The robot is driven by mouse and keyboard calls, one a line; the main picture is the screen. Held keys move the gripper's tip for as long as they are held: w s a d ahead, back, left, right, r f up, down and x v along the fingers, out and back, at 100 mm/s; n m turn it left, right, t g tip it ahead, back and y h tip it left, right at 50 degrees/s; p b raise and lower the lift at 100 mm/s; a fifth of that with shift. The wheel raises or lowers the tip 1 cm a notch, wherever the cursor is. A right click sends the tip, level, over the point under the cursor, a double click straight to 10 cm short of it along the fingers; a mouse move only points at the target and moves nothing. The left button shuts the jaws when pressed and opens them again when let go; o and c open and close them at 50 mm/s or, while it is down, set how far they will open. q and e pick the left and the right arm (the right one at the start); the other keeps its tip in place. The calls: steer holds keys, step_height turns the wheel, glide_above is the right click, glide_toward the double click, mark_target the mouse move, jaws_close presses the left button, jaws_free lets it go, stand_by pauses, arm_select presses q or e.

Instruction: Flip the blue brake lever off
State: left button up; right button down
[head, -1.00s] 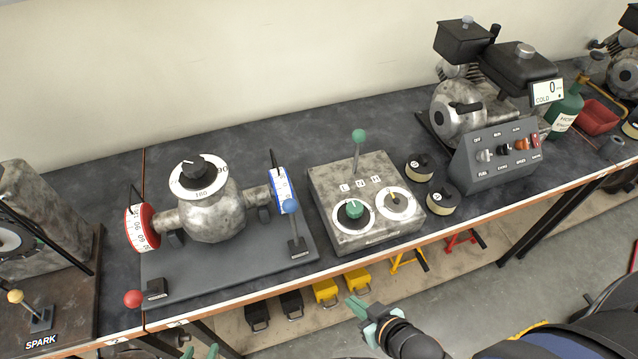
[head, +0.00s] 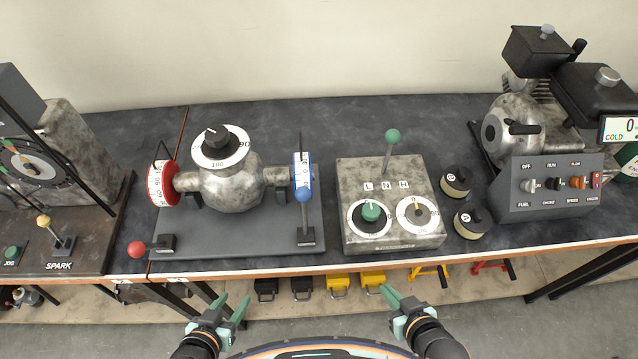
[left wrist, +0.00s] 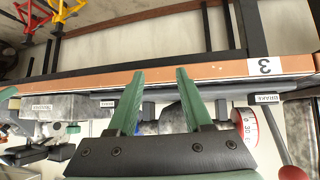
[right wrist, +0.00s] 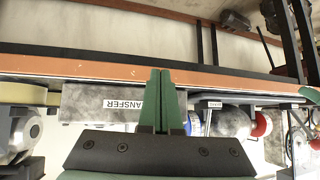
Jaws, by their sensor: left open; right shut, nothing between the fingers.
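The blue brake lever (head: 304,195) has a blue ball on a dark stem. It stands about upright from its small base at the right end of the dark plate (head: 230,242), in front of the blue-rimmed dial (head: 301,170). My left gripper (head: 233,304) is open and empty, below and left of the lever in the head view, off the bench's front edge. Its open fingers also show in the left wrist view (left wrist: 155,75). My right gripper (head: 391,294) is shut and empty, below and right of the lever. Its fingers are together in the right wrist view (right wrist: 160,72). Neither gripper touches the lever.
A red-ball lever (head: 138,249) lies low at the plate's left end. The transfer box (head: 388,205) with a green-ball lever (head: 392,136) stands right of the plate. The switch panel (head: 550,190) is further right. Space before the bench edge is clear around my grippers.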

arm_select(q)
steer(key=shift+o, duration=1.4)
steer(key=shift+f, duration=0.2)
steer(key=o, duration=0.3)
step_height(320, 180, down, 4)
steer(key=b, duration=0.4)
steer(key=shift+r, duration=0.25)
arm_select(e)
steer(key=w+a+r+m+g+y+b, duration=0.2)
steer(key=w+a+r+g+y, duration=0.2)
steer(key=w+a+r+y, duration=0.35)
arm_select(q)
steer(key=shift+o, duration=0.2)
step_height(320, 180, down, 3)
steer(key=shift+r+b, duration=0.15)
steer(key=shift+b, duration=0.15)
arm_select(e)
steer(key=w+r+m+t+y, duration=0.1)
steer(key=w+r+m, duration=0.1)
steer(key=w+d+r+m+t+y, duration=0.1)
steer(key=w+r+m+y, duration=0.1)
steer(key=w+d+r+m+t+y, duration=0.1)
steer(key=w+r+m+y, duration=0.1)
steer(key=w, duration=0.1)
steer(key=shift+r+m, duration=0.25)
steer(key=shift+m, duration=0.15)
steer(key=shift+a, duration=0.1)
